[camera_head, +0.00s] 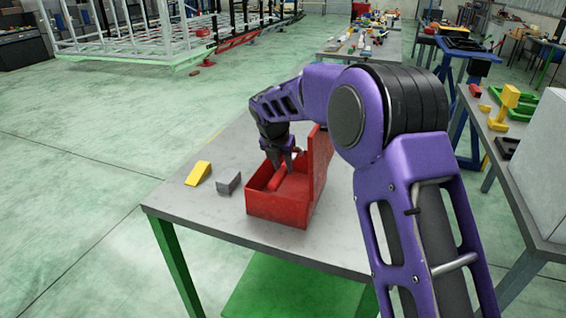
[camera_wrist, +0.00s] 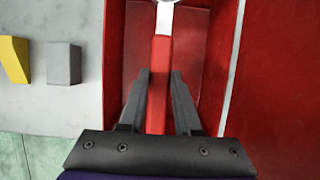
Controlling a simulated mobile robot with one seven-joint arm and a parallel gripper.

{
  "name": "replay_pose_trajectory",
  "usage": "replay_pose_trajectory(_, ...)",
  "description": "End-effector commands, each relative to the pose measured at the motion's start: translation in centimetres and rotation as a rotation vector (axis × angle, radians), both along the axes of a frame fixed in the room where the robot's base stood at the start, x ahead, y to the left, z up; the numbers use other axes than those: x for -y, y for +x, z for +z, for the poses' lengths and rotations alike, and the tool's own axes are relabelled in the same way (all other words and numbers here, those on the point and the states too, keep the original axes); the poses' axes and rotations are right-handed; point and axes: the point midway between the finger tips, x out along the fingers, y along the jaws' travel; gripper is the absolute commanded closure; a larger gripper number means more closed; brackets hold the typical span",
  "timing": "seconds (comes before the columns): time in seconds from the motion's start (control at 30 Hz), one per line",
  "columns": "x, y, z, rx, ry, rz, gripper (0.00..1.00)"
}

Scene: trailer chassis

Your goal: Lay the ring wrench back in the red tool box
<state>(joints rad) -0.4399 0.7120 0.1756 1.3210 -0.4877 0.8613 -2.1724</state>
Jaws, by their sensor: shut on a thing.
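The red tool box (camera_head: 278,210) stands on the grey table with its lid (camera_head: 321,165) raised upright on its right side. My gripper (camera_head: 283,166) points down into the open box. It is shut on the red handle of the ring wrench (camera_wrist: 160,80), which lies lengthwise between the fingers in the wrist view. The wrench's metal end (camera_wrist: 165,15) is cut off by the top edge there, so the ring is hidden. The wrench is within the box walls; I cannot tell whether it touches the floor of the box. The red handle shows in the head view (camera_head: 277,179).
A yellow wedge (camera_head: 198,173) and a grey block (camera_head: 229,183) lie on the table (camera_head: 190,207) left of the box. The raised lid stands close to the right of my gripper. Another cluttered table and a white box (camera_head: 545,160) are at the right.

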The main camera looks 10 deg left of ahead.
Motion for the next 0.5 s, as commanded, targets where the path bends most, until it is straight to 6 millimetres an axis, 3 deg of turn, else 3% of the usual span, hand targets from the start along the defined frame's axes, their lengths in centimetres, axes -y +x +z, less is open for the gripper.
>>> replay_pose_trajectory(0.5, 0.0, 0.0, -5.5, 0.001, 0.0, 0.0, 1.0)
